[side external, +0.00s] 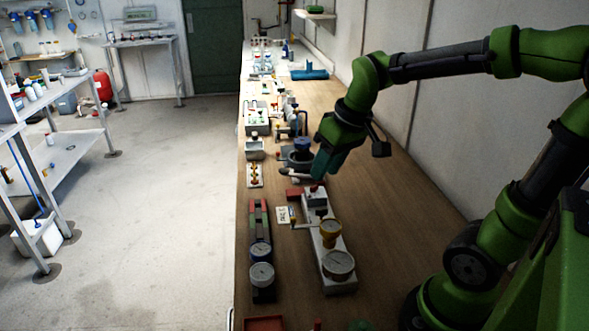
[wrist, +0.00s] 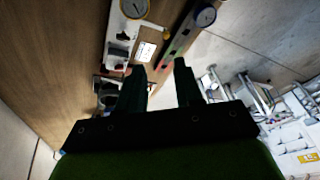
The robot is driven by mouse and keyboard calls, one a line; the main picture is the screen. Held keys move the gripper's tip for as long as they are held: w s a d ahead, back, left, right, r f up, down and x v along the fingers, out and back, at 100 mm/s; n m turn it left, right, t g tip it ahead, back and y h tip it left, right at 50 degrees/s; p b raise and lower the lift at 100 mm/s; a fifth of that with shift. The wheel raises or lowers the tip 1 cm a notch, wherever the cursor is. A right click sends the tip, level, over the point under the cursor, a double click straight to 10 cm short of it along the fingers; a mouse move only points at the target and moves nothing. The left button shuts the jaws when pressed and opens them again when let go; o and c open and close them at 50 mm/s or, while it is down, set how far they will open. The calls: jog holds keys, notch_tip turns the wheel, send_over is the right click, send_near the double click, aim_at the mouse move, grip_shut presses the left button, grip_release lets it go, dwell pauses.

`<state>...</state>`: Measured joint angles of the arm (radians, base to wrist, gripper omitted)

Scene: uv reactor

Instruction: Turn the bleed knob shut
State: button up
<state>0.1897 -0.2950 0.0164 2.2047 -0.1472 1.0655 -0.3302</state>
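I cannot tell for sure which part is the bleed knob. My gripper (side external: 318,175) is above the bench close to that far end. In the wrist view the two dark fingers of my gripper (wrist: 158,68) are apart with nothing seen between them. The panel (wrist: 119,30) shows there at the top, beyond the fingers; its knob is not clear.
A second, dark panel (side external: 260,225) with red and green strips and two gauges stands to the left. A small white label card (side external: 283,215) lies between the panels. Several bottles and fittings crowd the bench farther back. Bare wood (side external: 400,220) is free to the right.

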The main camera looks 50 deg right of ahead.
aim_at(322, 210)
jog(key=w+d+n+g, duration=0.45)
jog(key=d+n, duration=0.35)
jog(key=n, duration=0.3)
jog(key=shift+t+h, duration=0.25)
jog(key=shift+h, duration=0.05)
jog(key=f, duration=1.7)
jog(key=shift+w+a+f, duration=0.1)
jog(key=shift+w+a, duration=0.1)
jog(key=shift+w, duration=0.15)
grip_shut()
